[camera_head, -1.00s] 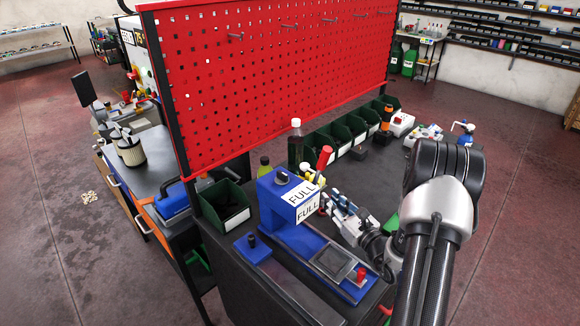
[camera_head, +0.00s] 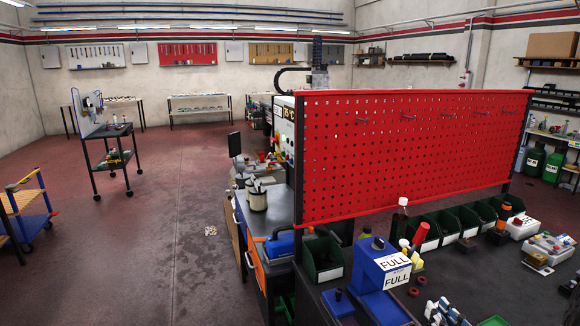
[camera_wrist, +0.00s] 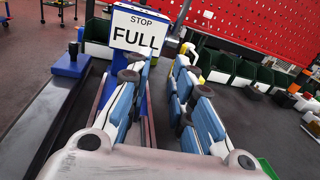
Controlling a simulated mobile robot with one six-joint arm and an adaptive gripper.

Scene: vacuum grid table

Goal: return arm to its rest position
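My gripper (camera_wrist: 163,82) fills the lower middle of the wrist view. Its two blue-padded fingers stand apart with bare dark table showing between them, so it is open and empty. In the head view only a small part of my gripper (camera_head: 443,312) shows at the bottom edge, right of the blue machine (camera_head: 366,262); most of my arm is out of frame. The machine's white FULL sign (camera_head: 397,278) also faces the wrist camera (camera_wrist: 138,32), just beyond the left fingertip. I cannot tell the exact gap to it.
The dark bench (camera_wrist: 245,115) is open to the right of my gripper. Green bins (camera_head: 430,228) line its back under the red pegboard (camera_head: 400,140). A dark bottle (camera_head: 398,222) and a red-handled item (camera_head: 420,235) stand by the machine. Open floor (camera_head: 150,240) lies left.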

